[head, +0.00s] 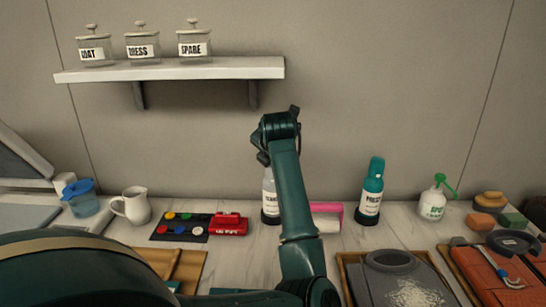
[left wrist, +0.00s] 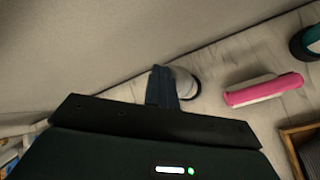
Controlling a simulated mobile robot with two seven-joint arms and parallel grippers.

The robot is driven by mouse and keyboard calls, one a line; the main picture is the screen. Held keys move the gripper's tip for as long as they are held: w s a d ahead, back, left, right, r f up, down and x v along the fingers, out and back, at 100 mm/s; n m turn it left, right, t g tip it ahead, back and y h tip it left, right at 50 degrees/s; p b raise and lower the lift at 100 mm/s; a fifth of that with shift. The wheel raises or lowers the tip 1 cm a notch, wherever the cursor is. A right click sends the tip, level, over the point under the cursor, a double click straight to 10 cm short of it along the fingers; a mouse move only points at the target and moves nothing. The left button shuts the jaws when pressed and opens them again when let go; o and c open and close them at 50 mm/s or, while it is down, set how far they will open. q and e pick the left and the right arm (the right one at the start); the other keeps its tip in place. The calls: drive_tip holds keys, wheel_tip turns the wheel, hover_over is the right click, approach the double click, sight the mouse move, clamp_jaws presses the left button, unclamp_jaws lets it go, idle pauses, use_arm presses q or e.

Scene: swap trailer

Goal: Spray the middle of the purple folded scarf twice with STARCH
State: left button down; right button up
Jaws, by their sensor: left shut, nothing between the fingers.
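A white bottle with a dark base (head: 270,203) stands near the back wall, partly covered by my left arm. Its label is half hidden and I cannot read it surely. In the left wrist view the white bottle (left wrist: 184,82) shows just beyond my left gripper's fingers (left wrist: 163,86). The fingers are together and empty, and overlap the bottle's edge in the picture; I cannot tell whether they touch it. I cannot make out a purple folded scarf in either view. My right gripper is not in view.
A teal bottle (head: 371,190) and a white bottle with a green spray head (head: 432,203) stand to the right. A pink and white roller (head: 327,218) lies beside the half-hidden bottle. A white pitcher (head: 136,206) and red box (head: 229,224) are left. Jars stand on a shelf (head: 170,70).

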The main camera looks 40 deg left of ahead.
use_arm(q)
drive_tip(key=shift+a+r+p, duration=0.1)
drive_tip(key=shift+r+p, duration=0.95)
drive_tip(key=shift+p, duration=0.1)
drive_tip(key=shift+r+p, duration=0.65)
drive_tip(key=shift+r, duration=0.8)
idle(0.6)
